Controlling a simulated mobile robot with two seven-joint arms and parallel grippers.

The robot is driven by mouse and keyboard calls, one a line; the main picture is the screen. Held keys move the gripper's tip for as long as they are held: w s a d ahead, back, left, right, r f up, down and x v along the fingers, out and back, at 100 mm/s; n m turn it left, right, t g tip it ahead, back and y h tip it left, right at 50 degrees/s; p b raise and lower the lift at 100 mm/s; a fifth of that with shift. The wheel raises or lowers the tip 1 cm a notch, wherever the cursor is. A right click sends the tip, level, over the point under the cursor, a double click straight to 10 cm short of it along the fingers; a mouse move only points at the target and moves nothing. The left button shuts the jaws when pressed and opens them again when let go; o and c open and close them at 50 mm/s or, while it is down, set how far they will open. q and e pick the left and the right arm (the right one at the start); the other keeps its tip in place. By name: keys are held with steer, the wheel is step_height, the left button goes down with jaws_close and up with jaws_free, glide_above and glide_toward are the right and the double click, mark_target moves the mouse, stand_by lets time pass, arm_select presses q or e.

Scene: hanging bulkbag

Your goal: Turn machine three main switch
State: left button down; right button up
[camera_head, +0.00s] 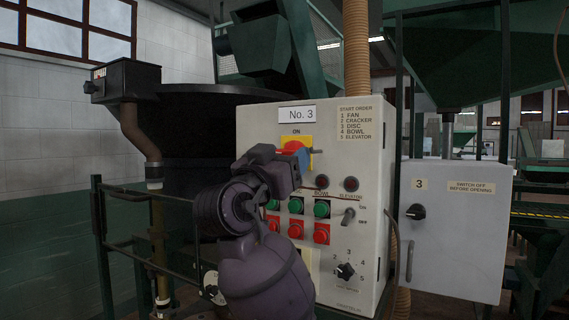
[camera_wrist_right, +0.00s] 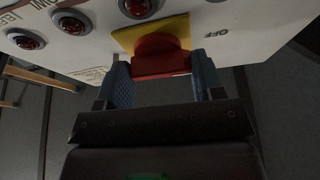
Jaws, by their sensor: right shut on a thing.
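The No. 3 control panel (camera_head: 360,210) is a pale box under a "No. 3" label (camera_head: 297,114). Its main switch, a red knob (camera_head: 291,147) on a yellow plate (camera_head: 310,142), sits below the word "ON". My right gripper (camera_head: 302,158) reaches the switch from below and partly hides it. In the wrist view, the blue-padded fingers of the right gripper (camera_wrist_right: 163,80) stand on both sides of the red knob (camera_wrist_right: 158,52), shut on its handle. "OFF" is printed beside the yellow plate (camera_wrist_right: 181,27) there. My left gripper is not in view.
Below the switch are red indicator lamps, green buttons (camera_head: 322,208), red buttons (camera_head: 321,233), an elevator toggle (camera_head: 348,216) and a rotary selector (camera_head: 345,271). A smaller grey box (camera_head: 455,240) marked 3 stands right. A dark railing (camera_head: 104,240) stands left.

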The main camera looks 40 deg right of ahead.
arm_select(q)
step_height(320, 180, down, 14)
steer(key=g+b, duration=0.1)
steer(key=b, duration=1.2)
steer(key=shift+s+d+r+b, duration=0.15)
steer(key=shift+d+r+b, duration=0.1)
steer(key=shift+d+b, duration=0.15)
arm_select(e)
steer(key=m+g+y, duration=0.1)
steer(key=m+g, duration=0.1)
steer(key=m, duration=0.5)
steer(key=m+g+y, duration=0.1)
steer(key=m+g, duration=0.2)
steer(key=m, duration=0.4)
steer(key=m+g+y, duration=0.1)
steer(key=m+g, duration=0.1)
steer(key=m, duration=0.5)
steer(key=shift+w+r+g+y, duration=0.3)
steer(key=shift+m, duration=0.3)
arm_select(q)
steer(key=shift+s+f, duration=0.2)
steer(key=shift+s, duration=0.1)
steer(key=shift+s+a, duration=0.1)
arm_select(e)
steer(key=o, duration=0.6)
steer(key=shift+a+r, duration=0.1)
